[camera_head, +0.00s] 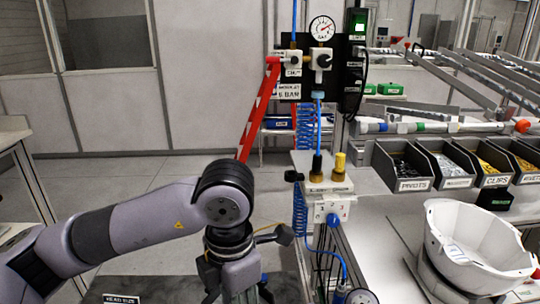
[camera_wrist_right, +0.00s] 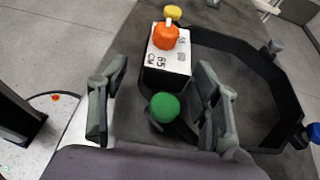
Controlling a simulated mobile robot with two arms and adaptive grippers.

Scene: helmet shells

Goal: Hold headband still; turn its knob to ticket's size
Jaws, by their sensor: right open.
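In the right wrist view a black headband (camera_wrist_right: 270,70) forms an open ring on a dark grey surface. A pale block (camera_wrist_right: 170,62) with black print, apparently including "CM", stands at its near left side, topped by an orange knob (camera_wrist_right: 165,36). My right gripper (camera_wrist_right: 160,88) is open, one finger left of the block and one to its right. A green ball (camera_wrist_right: 164,107) lies between the fingers, nearer the palm. My left gripper (camera_head: 236,285) points down at the bottom of the head view; its fingertips are cut off. The headband is not visible in the head view. I cannot identify the ticket.
A "HEAD SIZE" label (camera_head: 122,299) shows at the bottom edge. A white helmet shell (camera_head: 475,240) stands at the right, below bins of small parts (camera_head: 410,165). A valve stand (camera_head: 322,180) with blue hoses stands right of my left arm. A yellow knob (camera_wrist_right: 173,12) lies beyond the block.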

